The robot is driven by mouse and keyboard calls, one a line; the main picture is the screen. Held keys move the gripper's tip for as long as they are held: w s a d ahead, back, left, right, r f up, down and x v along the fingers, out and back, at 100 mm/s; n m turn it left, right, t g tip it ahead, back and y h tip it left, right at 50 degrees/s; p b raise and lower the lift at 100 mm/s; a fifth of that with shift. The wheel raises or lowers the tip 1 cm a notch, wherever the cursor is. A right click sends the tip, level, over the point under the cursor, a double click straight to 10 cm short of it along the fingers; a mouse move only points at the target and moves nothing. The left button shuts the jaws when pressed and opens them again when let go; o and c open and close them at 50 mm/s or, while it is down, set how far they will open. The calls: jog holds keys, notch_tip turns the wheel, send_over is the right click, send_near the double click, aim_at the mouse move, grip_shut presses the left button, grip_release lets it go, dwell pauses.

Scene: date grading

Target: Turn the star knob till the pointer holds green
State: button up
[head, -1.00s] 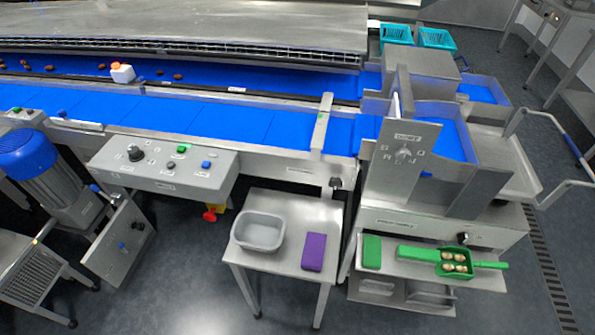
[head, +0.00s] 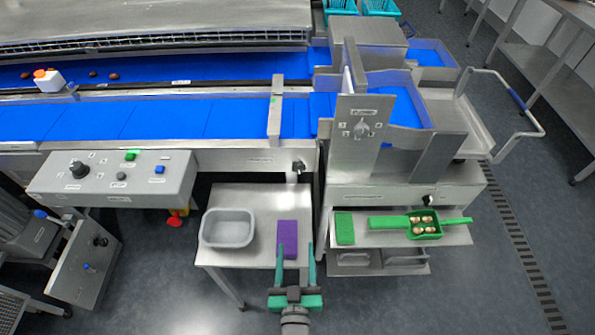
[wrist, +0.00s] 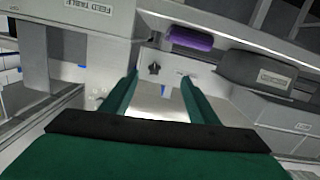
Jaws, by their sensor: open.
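A dark star-shaped knob (wrist: 154,69) shows on a pale plate in the wrist view, beyond and between my fingertips and apart from them. In the head view a small dark knob (head: 299,167) sits on the conveyor's front edge; I cannot tell for sure that it is the same one. My gripper (head: 296,247), with green fingers, is open and empty at the front of the small steel table. Its fingers (wrist: 158,84) stand apart in the wrist view. A pointer and its green zone are too small to make out.
The small table (head: 225,262) holds a grey tub (head: 228,228) and a purple block (head: 287,238). A green scoop (head: 424,224) and a green block (head: 344,228) lie on the shelf to the right. A control box (head: 115,180) stands left. Open floor lies in front.

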jog(key=n+t, duration=0.1)
send_near(298, 168)
jog(key=w, duration=0.8)
jog(key=shift+w+f, duration=0.1)
jog(key=shift+w, duration=0.4)
jog(key=c, duration=1)
